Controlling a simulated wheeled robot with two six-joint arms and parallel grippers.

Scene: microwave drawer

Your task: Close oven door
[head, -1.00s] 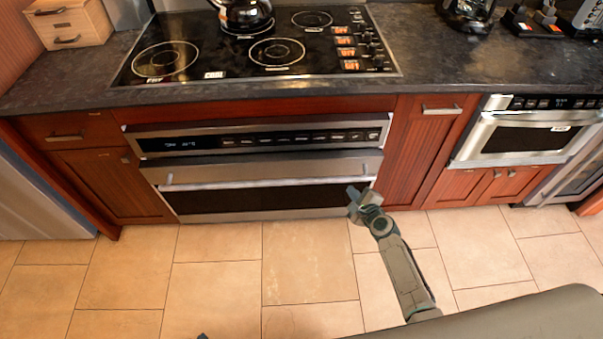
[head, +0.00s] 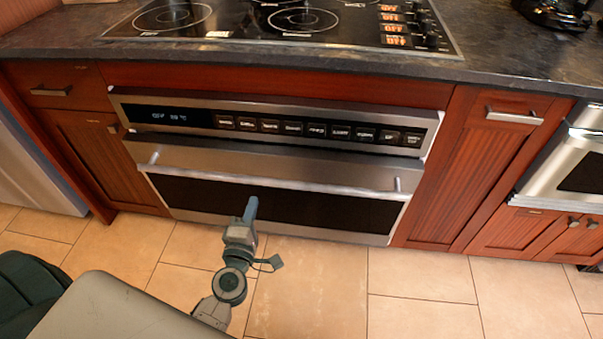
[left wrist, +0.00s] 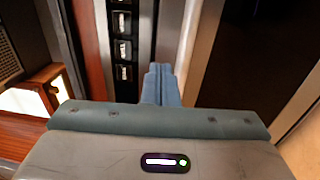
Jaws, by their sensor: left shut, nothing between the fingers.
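The oven (head: 300,215) sits under the cooktop, with a steel door, a dark window and a long bar handle (head: 270,178). A dark line runs between the door's top edge and the control panel (head: 290,128); the door looks shut or nearly shut, and I cannot tell which. My left gripper (head: 250,208) is shut and empty, with its fingertips in front of the door window, below the handle. In the left wrist view its fingers (left wrist: 160,85) point toward the oven front beside the panel buttons; contact cannot be told. My right gripper is not in view.
The black cooktop (head: 290,25) lies in the dark counter above. Red-brown cabinets (head: 475,165) flank the oven. A steel appliance (head: 575,160) is at the right and another steel front (head: 35,165) at the left. The tiled floor (head: 420,280) in front is clear.

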